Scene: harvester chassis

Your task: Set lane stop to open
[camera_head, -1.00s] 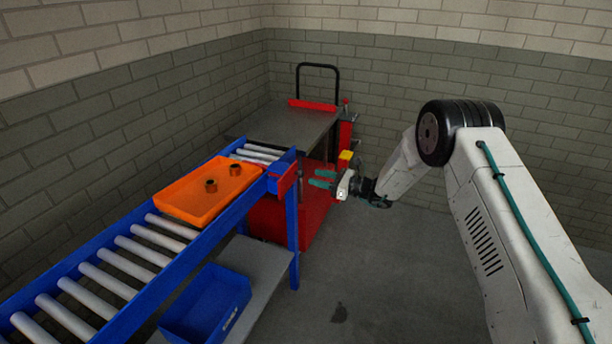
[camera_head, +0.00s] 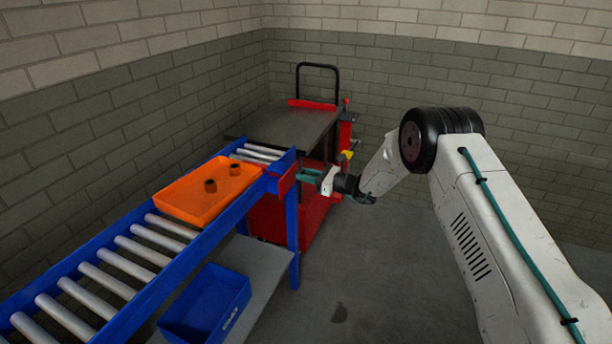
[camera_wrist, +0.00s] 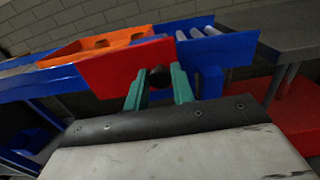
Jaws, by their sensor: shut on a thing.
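The lane stop is a red plate (camera_head: 288,180) on the right side rail near the far end of the blue roller conveyor (camera_head: 205,243). In the wrist view the red plate (camera_wrist: 118,68) fills the middle left, with a round dark knob (camera_wrist: 160,76) at its right part. My gripper (camera_head: 303,175) reaches in from the right, beside the plate. In the wrist view its teal fingers (camera_wrist: 158,80) stand on both sides of the knob, shut on it. Exact finger contact is hard to see.
An orange tray (camera_head: 178,207) with two brown rings sits on the rollers before the stop. Beyond the conveyor end stands a red cart with a grey top (camera_head: 285,122). A blue bin (camera_head: 203,312) lies on the shelf below. Floor to the right is clear.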

